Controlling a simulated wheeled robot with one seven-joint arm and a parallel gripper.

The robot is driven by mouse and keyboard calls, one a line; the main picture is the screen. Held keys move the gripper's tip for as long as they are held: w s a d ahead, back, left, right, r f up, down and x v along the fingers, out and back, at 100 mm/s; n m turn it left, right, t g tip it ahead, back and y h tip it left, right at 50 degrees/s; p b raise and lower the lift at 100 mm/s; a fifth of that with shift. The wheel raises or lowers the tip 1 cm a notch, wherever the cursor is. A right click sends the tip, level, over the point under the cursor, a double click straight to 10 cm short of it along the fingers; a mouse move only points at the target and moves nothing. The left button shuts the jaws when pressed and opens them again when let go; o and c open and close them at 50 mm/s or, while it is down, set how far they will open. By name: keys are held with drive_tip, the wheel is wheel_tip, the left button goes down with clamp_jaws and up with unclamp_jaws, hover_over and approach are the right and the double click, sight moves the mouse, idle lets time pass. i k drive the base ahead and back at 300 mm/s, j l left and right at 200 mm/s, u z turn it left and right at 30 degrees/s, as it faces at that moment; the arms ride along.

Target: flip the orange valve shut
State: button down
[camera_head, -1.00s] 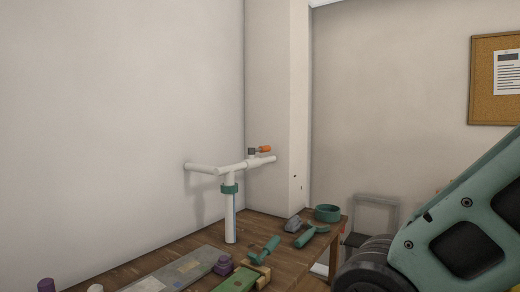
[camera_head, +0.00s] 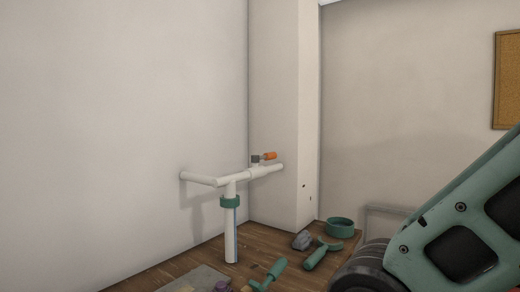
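The handle points right, roughly along that pipe branch. The pipe joins a tee above an upright white pipe (camera_head: 231,238) with a green collar (camera_head: 230,202), and another branch runs to the wall at left. My green and black arm (camera_head: 450,235) fills the lower right, well apart from the valve. My gripper is out of the frame.
A wooden table (camera_head: 185,268) lies below the pipes. On it are a green ring-shaped dish (camera_head: 340,228), a grey object (camera_head: 302,241) and green-handled tools (camera_head: 316,257). A wall column (camera_head: 280,110) stands behind the valve. The air left of my arm is clear.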

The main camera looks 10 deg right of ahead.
sight(255, 159)
drive_tip(key=i+l+u, duration=0.1)
drive_tip(key=i+l, duration=0.2)
drive_tip(key=i, duration=0.25)
drive_tip(key=i+l+u, duration=0.1)
drive_tip(key=i+l, duration=0.2)
drive_tip(key=i, duration=0.2)
drive_tip(key=i+l+u, duration=0.1)
drive_tip(key=i+l, duration=0.25)
drive_tip(key=i, duration=0.15)
